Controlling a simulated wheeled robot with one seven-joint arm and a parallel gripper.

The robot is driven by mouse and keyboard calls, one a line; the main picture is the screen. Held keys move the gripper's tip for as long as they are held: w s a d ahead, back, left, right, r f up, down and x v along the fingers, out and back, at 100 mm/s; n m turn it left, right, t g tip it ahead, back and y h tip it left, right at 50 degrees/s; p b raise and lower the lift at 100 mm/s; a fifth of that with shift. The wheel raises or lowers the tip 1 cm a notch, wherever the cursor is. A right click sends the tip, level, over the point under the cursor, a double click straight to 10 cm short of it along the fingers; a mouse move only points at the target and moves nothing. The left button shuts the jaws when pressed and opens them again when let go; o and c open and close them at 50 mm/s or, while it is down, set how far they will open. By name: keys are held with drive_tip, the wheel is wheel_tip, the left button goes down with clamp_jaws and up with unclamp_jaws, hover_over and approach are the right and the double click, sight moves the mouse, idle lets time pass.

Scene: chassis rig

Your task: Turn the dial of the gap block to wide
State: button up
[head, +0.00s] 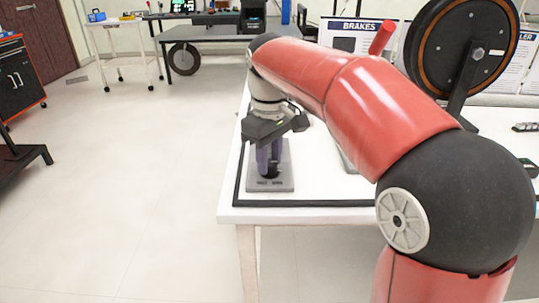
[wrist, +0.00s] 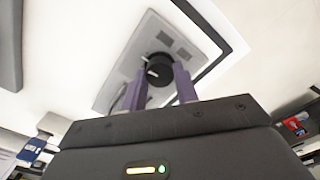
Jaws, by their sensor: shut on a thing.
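The gap block (head: 284,182) is a grey plate near the left front corner of the white table, with small dark lettering on its front edge that I cannot read surely. In the wrist view the gap block (wrist: 128,72) carries a round black dial (wrist: 159,66) with a short white mark, and grey label patches beside it. My gripper (wrist: 159,75) points down at the block with its two purple fingers on either side of the dial, shut on it. In the head view my gripper (head: 268,158) stands over the plate and hides the dial.
A black edging strip (head: 310,203) runs along the table's front and left edges. A large black wheel on a stand (head: 462,50) is at the back right. My arm covers much of the table's middle. Open floor (head: 120,190) lies to the left.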

sight(270, 162)
drive_tip(key=m, duration=0.5)
drive_tip(key=shift+m, duration=0.3)
drive_tip(key=m, duration=0.5)
drive_tip(key=shift+m, duration=0.3)
drive_tip(key=o, duration=1)
wheel_tip(270, 162, up, 8)
drive_tip(key=shift+f, duration=0.1)
